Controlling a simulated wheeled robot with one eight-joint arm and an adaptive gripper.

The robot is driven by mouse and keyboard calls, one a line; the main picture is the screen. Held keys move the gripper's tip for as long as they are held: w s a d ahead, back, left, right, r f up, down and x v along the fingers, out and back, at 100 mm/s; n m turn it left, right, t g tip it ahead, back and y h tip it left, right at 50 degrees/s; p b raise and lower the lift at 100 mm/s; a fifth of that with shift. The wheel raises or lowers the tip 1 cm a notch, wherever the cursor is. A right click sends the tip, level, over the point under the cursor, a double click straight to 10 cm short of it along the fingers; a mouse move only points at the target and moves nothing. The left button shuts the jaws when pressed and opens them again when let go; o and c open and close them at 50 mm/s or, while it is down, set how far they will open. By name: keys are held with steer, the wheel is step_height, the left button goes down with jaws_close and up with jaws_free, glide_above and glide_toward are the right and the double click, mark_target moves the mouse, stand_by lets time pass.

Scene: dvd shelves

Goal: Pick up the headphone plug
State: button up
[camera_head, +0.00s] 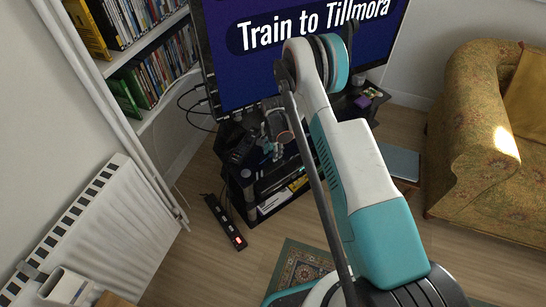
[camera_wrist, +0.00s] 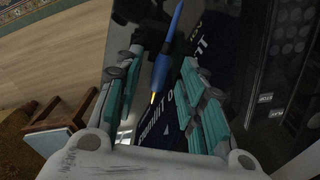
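The headphone plug (camera_wrist: 164,62) shows in the wrist view as a slim blue body with a gold tip pointing toward my palm. It lies between the two sides of my gripper (camera_wrist: 161,55), with gaps visible on both sides. My gripper's teal-padded fingers are spread apart and hold nothing that I can see. In the head view my gripper (camera_head: 273,128) is over the black TV stand (camera_head: 240,182), in front of the screen. I cannot make out the plug in the head view, and cannot tell its height above the stand.
The television (camera_head: 235,70) stands right behind my gripper. A dark device with buttons (camera_wrist: 290,45) lies to the right in the wrist view. A power strip (camera_head: 225,222) is on the floor by a radiator (camera_head: 95,235). An armchair (camera_head: 480,150) stands at right.

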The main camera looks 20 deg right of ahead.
jaws_close()
steer(key=shift+r, duration=0.1)
